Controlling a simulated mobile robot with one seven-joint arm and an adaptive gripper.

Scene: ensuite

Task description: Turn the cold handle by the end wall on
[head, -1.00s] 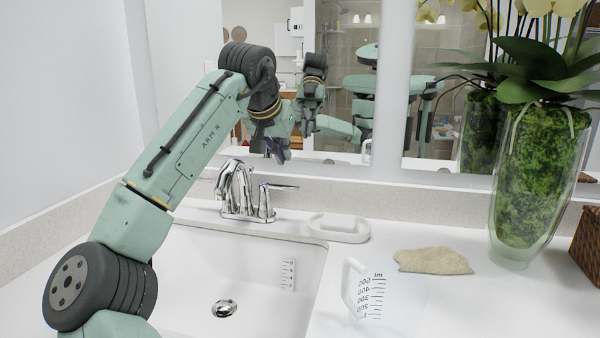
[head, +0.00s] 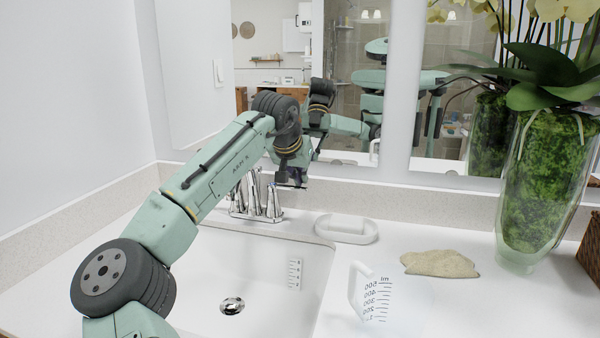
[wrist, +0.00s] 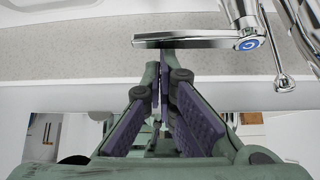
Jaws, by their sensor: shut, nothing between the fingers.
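The chrome cold handle (wrist: 190,41) shows in the wrist view as a flat lever with a blue "C" cap at its right end. In the head view, the cold handle's post (head: 273,204) stands at the right of the tap (head: 240,192), and my gripper hides most of its lever. My gripper (head: 292,183) is just above and behind the lever, on the mirror side. In the wrist view, my gripper (wrist: 160,72) is shut and empty, with its tips close to the lever's edge. I cannot tell whether they touch it.
The white sink (head: 262,270) lies in front of the tap. A soap dish (head: 347,230), a clear measuring jug (head: 372,295), a beige cloth (head: 440,264) and a glass plant vase (head: 540,190) stand to the right. The mirror (head: 270,50) rises close behind my gripper.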

